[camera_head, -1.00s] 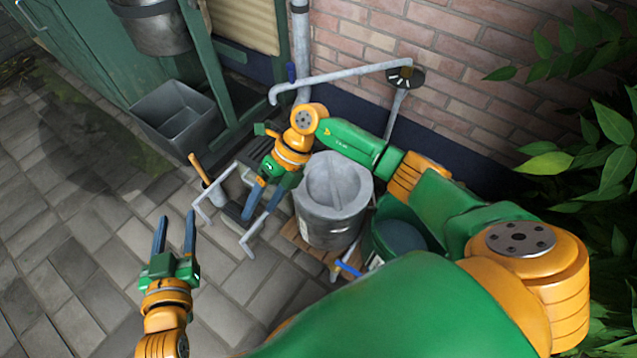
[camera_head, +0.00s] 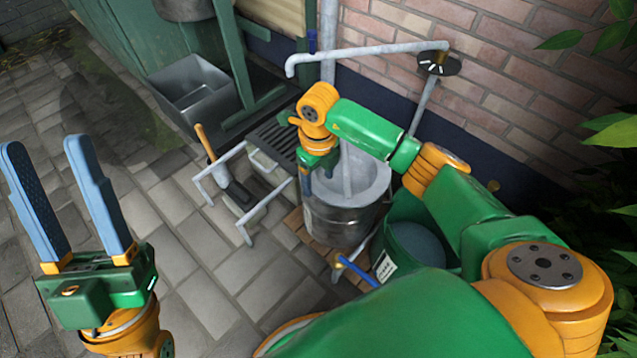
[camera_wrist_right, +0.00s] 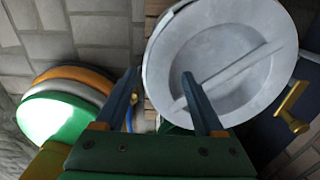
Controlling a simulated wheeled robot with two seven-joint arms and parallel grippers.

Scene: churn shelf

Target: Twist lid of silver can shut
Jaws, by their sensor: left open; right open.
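The silver can (camera_head: 345,222) stands upright on a wooden board by the brick wall, partly behind my right arm. Its pale round lid (camera_head: 368,178) has a straight bar across it. In the right wrist view the lid (camera_wrist_right: 222,38) fills the upper right, its bar slanting up to the right. My right gripper (camera_head: 306,182) is at the lid's left side. In the right wrist view this gripper (camera_wrist_right: 160,78) is open, one finger over the lid and the other outside its rim. I cannot tell whether it touches. My left gripper (camera_head: 42,145) is open and empty over the paving, far left.
A dark green bucket (camera_head: 405,215) stands right of the can. A pipe (camera_head: 370,52) crosses above from the wall. Left of the can are a grey pipe rack (camera_head: 240,225) and a wooden-handled tool (camera_head: 206,145). A grey bin (camera_head: 195,88) stands behind. Paving at front left is clear.

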